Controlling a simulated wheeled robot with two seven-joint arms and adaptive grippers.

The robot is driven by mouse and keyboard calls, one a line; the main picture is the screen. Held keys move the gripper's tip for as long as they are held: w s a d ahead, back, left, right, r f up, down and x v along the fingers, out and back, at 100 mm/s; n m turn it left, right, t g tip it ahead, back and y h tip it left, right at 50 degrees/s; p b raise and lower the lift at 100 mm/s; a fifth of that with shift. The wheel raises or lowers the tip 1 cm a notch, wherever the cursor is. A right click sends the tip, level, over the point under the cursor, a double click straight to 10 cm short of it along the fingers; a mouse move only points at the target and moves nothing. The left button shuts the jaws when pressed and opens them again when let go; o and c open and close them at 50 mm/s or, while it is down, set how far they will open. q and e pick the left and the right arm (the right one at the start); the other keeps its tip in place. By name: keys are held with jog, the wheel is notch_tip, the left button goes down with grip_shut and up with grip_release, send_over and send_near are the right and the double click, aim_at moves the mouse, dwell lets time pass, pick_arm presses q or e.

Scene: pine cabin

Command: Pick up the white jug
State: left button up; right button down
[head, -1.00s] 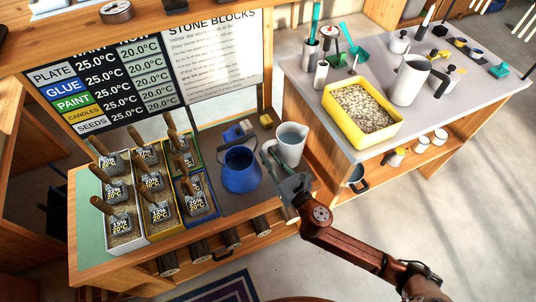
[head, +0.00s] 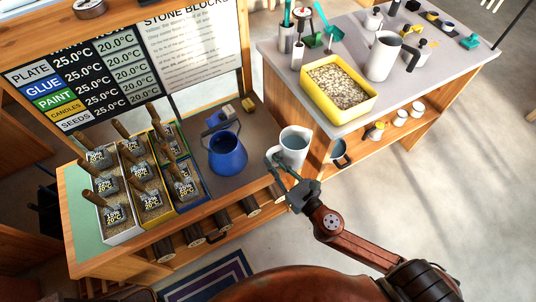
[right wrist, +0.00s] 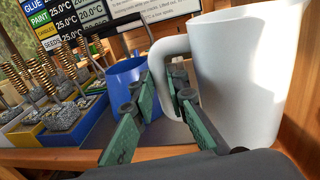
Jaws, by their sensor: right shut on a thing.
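The white jug (head: 295,150) is at the right end of the wooden bench in the head view, upright and open at the top. My right gripper (head: 280,168) is at its near left side. In the right wrist view the jug (right wrist: 240,85) fills the right side, and the fingers of my right gripper (right wrist: 168,108) are closed around its handle (right wrist: 160,62). The jug's base is partly hidden by the gripper, so I cannot tell how far it is from the bench top. My left gripper is not in view.
A blue pot (head: 228,155) stands left of the jug. Trays of labelled blocks with coiled handles (head: 120,232) fill the bench's left half. A grey-topped table (head: 410,100) at the right holds a yellow tray (head: 368,108) and a white pitcher with a dark handle (head: 383,58).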

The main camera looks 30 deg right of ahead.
jog(key=shift+s+d+r, duration=0.1)
jog(key=shift+s+d, duration=0.15)
jog(key=shift+s, duration=0.95)
jog(key=shift+s+d+r, duration=0.1)
jog(key=shift+s+d, duration=0.1)
jog(key=shift+s, duration=1)
